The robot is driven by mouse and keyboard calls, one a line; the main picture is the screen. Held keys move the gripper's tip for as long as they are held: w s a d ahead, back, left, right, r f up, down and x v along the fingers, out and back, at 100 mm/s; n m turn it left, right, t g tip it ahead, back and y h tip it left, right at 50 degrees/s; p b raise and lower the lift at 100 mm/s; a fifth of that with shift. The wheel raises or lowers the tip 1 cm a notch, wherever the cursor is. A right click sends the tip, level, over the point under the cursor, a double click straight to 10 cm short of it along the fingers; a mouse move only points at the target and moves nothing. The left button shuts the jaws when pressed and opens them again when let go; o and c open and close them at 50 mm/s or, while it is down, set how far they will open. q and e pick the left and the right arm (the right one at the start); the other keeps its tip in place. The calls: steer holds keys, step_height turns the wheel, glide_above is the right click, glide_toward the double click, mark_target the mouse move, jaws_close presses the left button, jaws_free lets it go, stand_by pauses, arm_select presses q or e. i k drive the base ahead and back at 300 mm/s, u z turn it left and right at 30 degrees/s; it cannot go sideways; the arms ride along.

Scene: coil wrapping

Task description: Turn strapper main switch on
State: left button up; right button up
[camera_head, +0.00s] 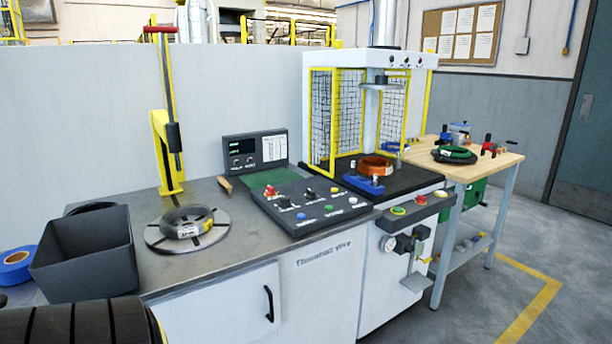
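No gripper of mine shows in the head view.
A dark bin (85,255), blue tape roll (16,265) and wire coil (187,222) on a round plate stand left on the counter (235,255). A yellow post tool (165,150) rises behind. A wooden bench (480,165) stands right; floor (470,300) in front is clear.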

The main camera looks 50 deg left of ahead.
mark_target(270, 193)
steer(key=i, duration=1.35)
steer(key=u, duration=1.85)
